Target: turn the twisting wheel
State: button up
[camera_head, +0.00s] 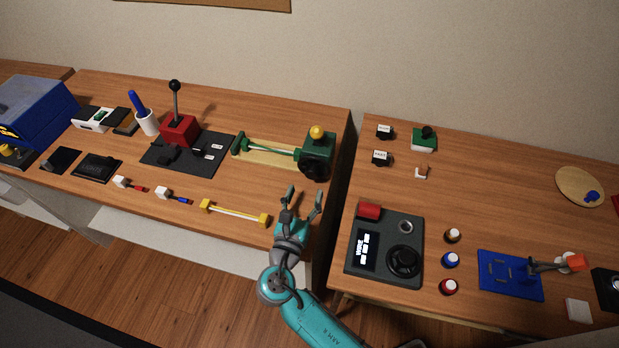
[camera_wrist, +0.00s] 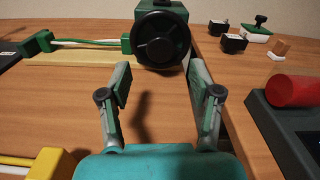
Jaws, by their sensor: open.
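A black round wheel (camera_head: 315,171) sits on the front of a green box (camera_head: 321,146) with a yellow knob on top, at the right end of the left table. In the wrist view the wheel (camera_wrist: 160,40) faces the camera at the top middle, and the green box (camera_wrist: 176,8) is partly cut off. My gripper (camera_head: 304,192) is open and empty, just in front of the wheel and apart from it. In the wrist view its two fingers (camera_wrist: 160,80) stand either side below the wheel, with bare wood between them.
A yellow-ended bar (camera_head: 234,212) lies left of my gripper. A gap separates the two tables. A dark panel (camera_head: 352,274) with a red block (camera_head: 369,210) and black dial (camera_head: 404,261) stands right. A red lever box (camera_head: 180,131) stands further left.

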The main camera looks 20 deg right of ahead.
aim_at(311, 175)
jog(key=shift+x, duration=2.7)
jog(key=c, duration=1.1)
